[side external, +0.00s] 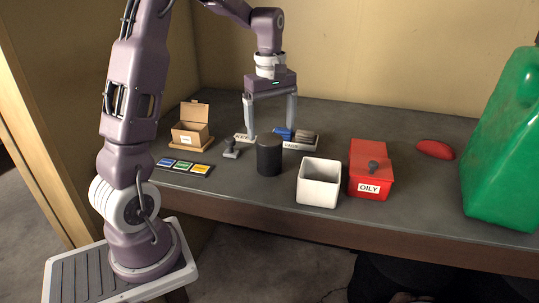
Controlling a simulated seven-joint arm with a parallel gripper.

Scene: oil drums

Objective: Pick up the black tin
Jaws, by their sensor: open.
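The black tin (269,158) is a dark upright cylinder near the front middle of the table. My gripper (271,136) points down, with its two long grey fingers spread wide apart. It is open with nothing seen held between the fingers. In the side external view its fingertips appear behind and above the tin, close to the white labelled strips. I cannot tell the exact depth gap between fingers and tin.
A white open bin (319,183) and a red box labelled OILY (370,170) stand right of the tin. A small grey stamp-like object (231,149), coloured cards (184,167) and a cardboard box (191,131) are left. A large green can (505,140) stands far right.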

